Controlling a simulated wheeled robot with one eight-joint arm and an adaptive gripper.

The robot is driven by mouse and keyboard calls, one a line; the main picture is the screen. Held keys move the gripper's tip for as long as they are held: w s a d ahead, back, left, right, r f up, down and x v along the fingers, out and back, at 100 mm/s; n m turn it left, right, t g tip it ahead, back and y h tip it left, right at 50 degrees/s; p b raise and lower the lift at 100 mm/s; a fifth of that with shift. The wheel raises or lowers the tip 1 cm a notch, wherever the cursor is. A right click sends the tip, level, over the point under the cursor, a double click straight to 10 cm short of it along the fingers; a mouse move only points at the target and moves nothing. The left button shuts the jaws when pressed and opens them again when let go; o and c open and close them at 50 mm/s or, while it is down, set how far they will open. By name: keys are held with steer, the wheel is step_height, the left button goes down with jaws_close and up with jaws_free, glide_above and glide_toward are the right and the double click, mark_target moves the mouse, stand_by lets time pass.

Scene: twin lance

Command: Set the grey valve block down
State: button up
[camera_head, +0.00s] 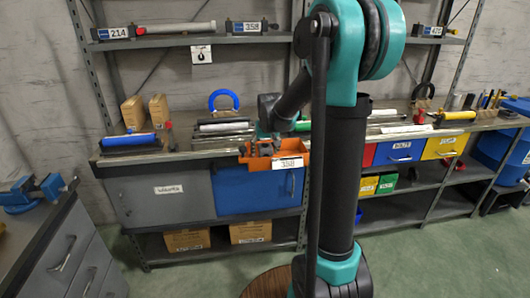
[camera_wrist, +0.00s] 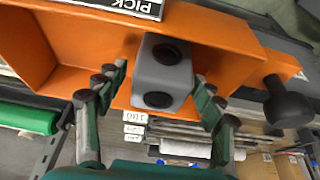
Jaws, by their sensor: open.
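The grey valve block (camera_wrist: 163,73), with rounded edges and two dark round holes, is at the orange bin (camera_wrist: 215,35) in the wrist view. My gripper (camera_wrist: 160,84) has a green-and-grey finger on either side of the block, spread wider than it, with visible gaps. The block's underside is hidden, so I cannot tell exactly what it rests on. In the head view the orange bin (camera_head: 247,161) is on the bench below my gripper (camera_head: 277,137); the block is too small to make out there.
A dark round knob (camera_wrist: 288,103) on a stem is close to the right finger. A blue roll (camera_head: 128,139) and a blue arch (camera_head: 223,97) are along the bench to the left. A blue drawer (camera_head: 255,192) is below the bin. My arm hides part of the bench.

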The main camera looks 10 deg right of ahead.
steer(key=v, duration=1.1)
steer(key=s+d+f, duration=0.1)
steer(key=s+f, duration=0.8)
steer(key=s, duration=0.4)
steer(key=s+d+f, duration=0.2)
steer(key=s+f, duration=0.7)
steer(key=s, duration=0.4)
steer(key=shift+d, duration=0.15)
